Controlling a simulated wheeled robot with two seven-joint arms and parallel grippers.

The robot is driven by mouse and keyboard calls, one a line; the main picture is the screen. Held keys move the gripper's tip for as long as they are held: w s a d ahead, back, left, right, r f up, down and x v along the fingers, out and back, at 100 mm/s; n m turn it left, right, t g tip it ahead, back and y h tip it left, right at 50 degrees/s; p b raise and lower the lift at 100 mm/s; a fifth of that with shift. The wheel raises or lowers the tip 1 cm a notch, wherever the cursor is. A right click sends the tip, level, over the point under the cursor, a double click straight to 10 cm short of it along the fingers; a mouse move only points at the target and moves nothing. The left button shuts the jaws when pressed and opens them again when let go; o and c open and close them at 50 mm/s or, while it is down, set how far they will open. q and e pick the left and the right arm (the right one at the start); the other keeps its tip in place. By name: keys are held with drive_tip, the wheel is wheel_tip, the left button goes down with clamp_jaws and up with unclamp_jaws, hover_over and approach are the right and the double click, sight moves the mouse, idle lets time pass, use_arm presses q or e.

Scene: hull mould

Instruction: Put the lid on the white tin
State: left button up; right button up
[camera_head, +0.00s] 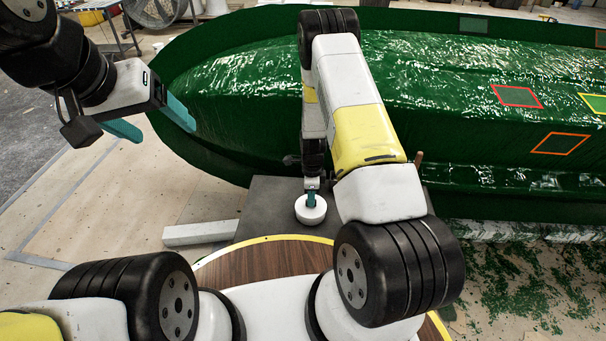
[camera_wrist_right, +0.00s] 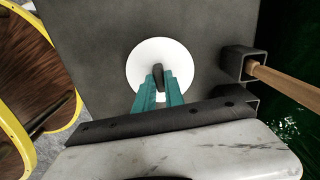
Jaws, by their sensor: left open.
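A round white lid (camera_wrist_right: 140,62) with a dark knob (camera_wrist_right: 158,73) shows in the right wrist view. My right gripper (camera_wrist_right: 159,84) has its teal fingers on either side of the knob and is shut on it. In the head view the right gripper (camera_head: 311,197) points down into the white round shape (camera_head: 311,217) over the grey plate. That shape has a visible pale side; I cannot tell the lid from the white tin there, nor how they meet. My left gripper (camera_head: 166,132) is open and empty at the upper left, in front of the green hull.
The grey plate (camera_head: 263,205) lies beside the green hull (camera_head: 240,95). A wooden stick (camera_wrist_right: 290,85) stands in a dark square tube (camera_wrist_right: 243,65) right of the lid. A yellow-rimmed wooden round top (camera_head: 262,262) is near me. A pale beam (camera_head: 200,233) lies left.

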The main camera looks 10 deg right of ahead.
drive_tip(key=o, duration=0.5)
